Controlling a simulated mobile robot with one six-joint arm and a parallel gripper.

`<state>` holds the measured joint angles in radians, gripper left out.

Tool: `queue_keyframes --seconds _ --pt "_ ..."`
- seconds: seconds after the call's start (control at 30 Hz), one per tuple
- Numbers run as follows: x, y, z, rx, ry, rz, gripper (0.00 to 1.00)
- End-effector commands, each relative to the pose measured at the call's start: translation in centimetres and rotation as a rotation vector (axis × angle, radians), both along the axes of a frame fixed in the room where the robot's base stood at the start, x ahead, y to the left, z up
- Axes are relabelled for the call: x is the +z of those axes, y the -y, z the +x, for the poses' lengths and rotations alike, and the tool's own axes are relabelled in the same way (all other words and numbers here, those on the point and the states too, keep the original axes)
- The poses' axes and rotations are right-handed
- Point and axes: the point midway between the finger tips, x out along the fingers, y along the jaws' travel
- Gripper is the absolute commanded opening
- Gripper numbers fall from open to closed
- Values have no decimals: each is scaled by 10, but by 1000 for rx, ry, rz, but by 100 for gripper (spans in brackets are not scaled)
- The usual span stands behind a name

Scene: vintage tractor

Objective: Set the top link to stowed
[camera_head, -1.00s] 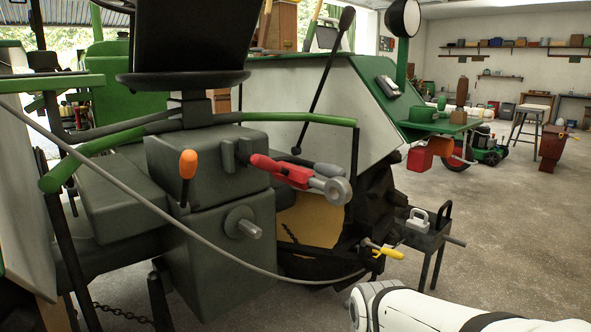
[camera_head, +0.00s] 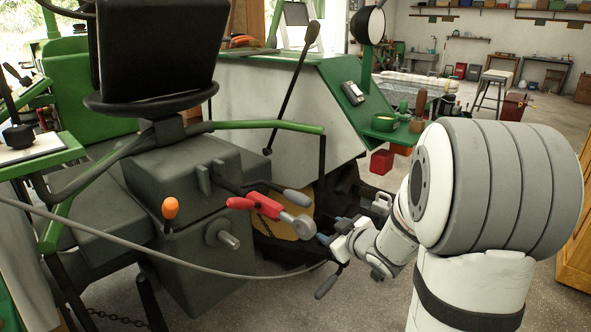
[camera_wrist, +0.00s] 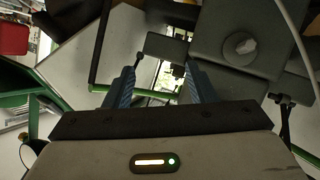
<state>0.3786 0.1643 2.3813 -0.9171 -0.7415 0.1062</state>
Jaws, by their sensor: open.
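I cannot make out the top link there, and nothing is clearly held.
An orange-knobbed lever (camera_head: 170,209) stands left of the top link. A grey hose (camera_head: 200,272) sags in front of the housing. A green rail (camera_head: 262,125) runs above. A red box (camera_head: 381,161) hangs under the green shelf behind. Open floor lies to the right.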

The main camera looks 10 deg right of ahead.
Motion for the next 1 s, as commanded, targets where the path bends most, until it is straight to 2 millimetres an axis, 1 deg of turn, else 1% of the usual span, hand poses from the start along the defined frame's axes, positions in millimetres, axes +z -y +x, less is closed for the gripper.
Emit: queue_keyframes --seconds 0.03,0.1,0.2,0.3,0.37,0.47,0.57,0.67,0.9,1.0 --pt "25 -2 1 65 40 32 51" --pt "43 -9 -1 168 105 83 51" --pt "64 -17 -10 293 178 163 51" --pt "78 -22 -20 385 230 231 51" --pt "85 -24 -26 424 251 263 51" --pt "90 -26 -31 462 271 296 51" --pt "91 -31 -30 480 280 309 51" --pt "90 -40 -21 483 280 310 51" --pt "90 -66 8 480 280 309 51" --pt "91 -73 16 478 281 308 51"
